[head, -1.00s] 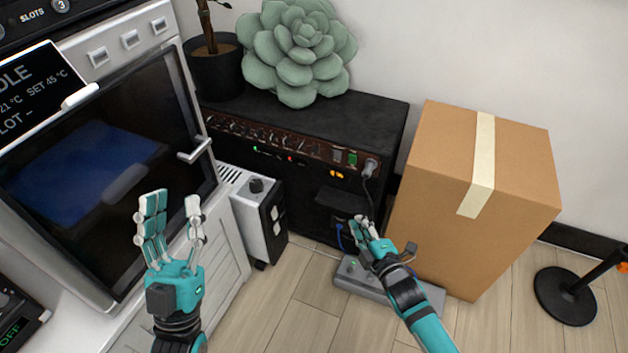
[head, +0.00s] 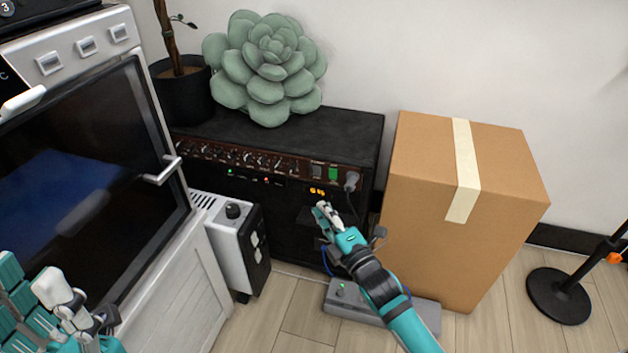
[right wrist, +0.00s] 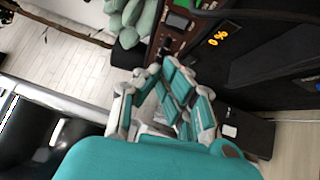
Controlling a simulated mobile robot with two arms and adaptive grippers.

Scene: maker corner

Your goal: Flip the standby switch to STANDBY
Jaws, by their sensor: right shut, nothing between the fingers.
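The black amplifier (head: 352,136) stands against the wall with a brown control panel along its upper front. Two rocker switches sit near the panel's right end: a dark one (head: 316,171) and a green-lit one (head: 333,174). Their labels are too small to read, so I cannot tell which is standby. My right gripper (head: 325,211) is shut and empty, below the switches and apart from them. In the right wrist view its curled fingers (right wrist: 165,92) show below the panel (right wrist: 175,38). My left gripper (head: 35,285) is open at the lower left, partly cut off.
A cardboard box (head: 420,185) stands close on the right of the amplifier. A grey pedal unit (head: 350,301) lies on the floor under my right arm. A white heater-like box (head: 226,236) and an oven-like cabinet (head: 185,300) are on the left. A succulent (head: 265,75) tops the amplifier.

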